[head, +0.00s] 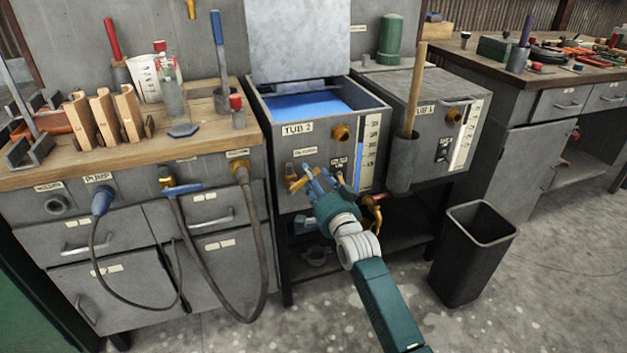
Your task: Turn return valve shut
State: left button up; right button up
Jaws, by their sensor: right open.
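Tub 2 (273,133), a grey box with blue liquid and a raised lid, stands in the middle of the head view. A brass valve fitting (294,180) sticks out of its lower front, under a small label I cannot read. My right gripper (313,180) is open, with its fingers close to this fitting. I cannot tell whether they touch it, and the gripper hides part of the tub front. Another valve with a blue lever (183,188) sits on the bench front at left, its lever roughly level. Which valve is the return valve cannot be read. My left gripper is not in view.
A grey hose (263,260) loops down from the bench front. Tub 1 (437,90) stands right of tub 2. A copper-coloured pipe (374,212) runs below, near my right wrist. A black bin (472,250) stands on the floor at right. The wooden bench (75,170) holds several tools.

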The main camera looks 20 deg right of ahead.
jog(key=shift+w, duration=0.5)
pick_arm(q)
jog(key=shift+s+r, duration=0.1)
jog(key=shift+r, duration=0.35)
pick_arm(e)
jog(key=shift+c, duration=0.3)
grip_shut()
